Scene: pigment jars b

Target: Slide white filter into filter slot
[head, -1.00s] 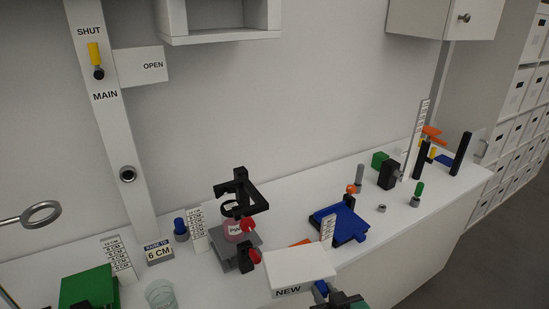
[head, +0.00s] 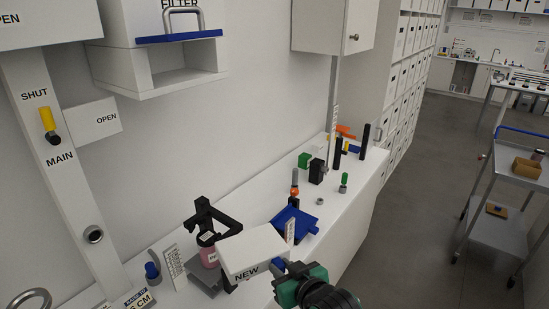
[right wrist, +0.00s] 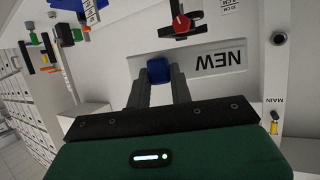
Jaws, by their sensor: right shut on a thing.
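The white filter (head: 252,250) is a flat white block marked NEW, with a blue tab (right wrist: 158,70) on its edge. My right gripper (head: 283,272) is shut on the blue tab and holds the filter in front of the bench. In the right wrist view the fingers (right wrist: 160,88) pinch the tab, and the NEW face (right wrist: 215,62) lies just beyond. A white wall housing (head: 118,62) marked FILTER is at the upper left, with a blue strip (head: 180,41), a grey handle (head: 183,17) and an open gap below. The filter is apart from it. My left gripper is out of view.
A black stand (head: 204,215) with a pink jar (head: 208,255) is just behind the filter. A wall cabinet (head: 330,25) hangs above. A metal cart (head: 505,175) is at the far right; the floor before it is clear.

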